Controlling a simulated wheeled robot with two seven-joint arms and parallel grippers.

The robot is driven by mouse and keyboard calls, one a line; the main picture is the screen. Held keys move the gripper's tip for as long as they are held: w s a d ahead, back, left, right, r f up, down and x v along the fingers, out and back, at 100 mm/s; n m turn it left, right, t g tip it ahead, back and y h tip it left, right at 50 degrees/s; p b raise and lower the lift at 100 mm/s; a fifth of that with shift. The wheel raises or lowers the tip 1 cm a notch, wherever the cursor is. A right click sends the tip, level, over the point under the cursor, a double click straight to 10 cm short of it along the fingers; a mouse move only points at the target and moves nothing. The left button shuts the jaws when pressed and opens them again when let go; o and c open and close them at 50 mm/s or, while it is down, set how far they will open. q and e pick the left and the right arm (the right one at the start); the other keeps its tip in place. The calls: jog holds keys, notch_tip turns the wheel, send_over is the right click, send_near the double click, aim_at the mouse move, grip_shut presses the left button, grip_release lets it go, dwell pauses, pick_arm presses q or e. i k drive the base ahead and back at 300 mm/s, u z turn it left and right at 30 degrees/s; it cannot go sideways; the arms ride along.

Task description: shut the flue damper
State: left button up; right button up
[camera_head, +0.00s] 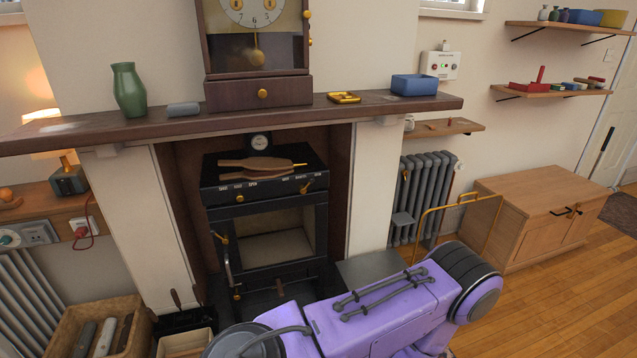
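A black stove (262,192) stands in the fireplace recess. Its upper front panel carries small white labels, too small to read surely. A brass lever (307,186) sits at the right of that panel, tilted, under one group of labels. A small brass knob (213,198) sits at its left. I cannot tell for certain which of these works the flue damper. Neither of my grippers is in view. Purple links of mine fill the bottom centre, in front of the hearth.
Wooden bellows (258,167) lie on the stove top. The dark mantel (330,108) overhangs it, holding a clock, green vase and blue box. A wooden crate (65,325) stands lower left. A radiator (425,195), brass rail and wooden cabinet (540,215) stand right. Floor is clear lower right.

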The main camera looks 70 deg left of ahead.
aim_at(307, 186)
jog(key=u, duration=0.4)
jog(key=i, duration=0.75)
jog(key=u, duration=0.65)
